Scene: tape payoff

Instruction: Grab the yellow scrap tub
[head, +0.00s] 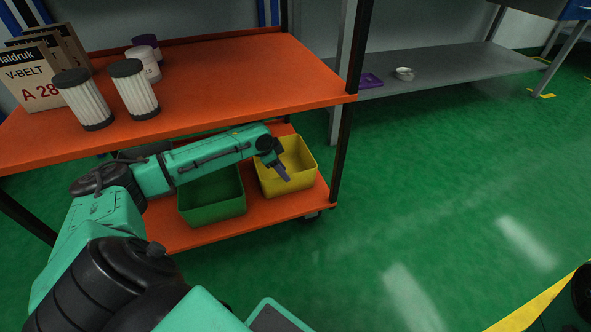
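The yellow scrap tub (290,181) stands on the lower orange shelf of the cart, at its right end, open side up. My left arm reaches in under the upper shelf. My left gripper (284,173) is over the tub, with its fingers pointing down into the opening near the left side. The fingers overlap in this view, so I cannot tell whether they are apart or whether they touch the tub wall. The inside of the tub is partly hidden by the gripper. My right gripper is out of view.
A green tub (214,199) stands left of the yellow one. The upper orange shelf (225,85) is close above my arm and holds white filters (134,90) and V-belt boxes (35,78). A dark cart post (350,110) rises at right. The green floor at right is clear.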

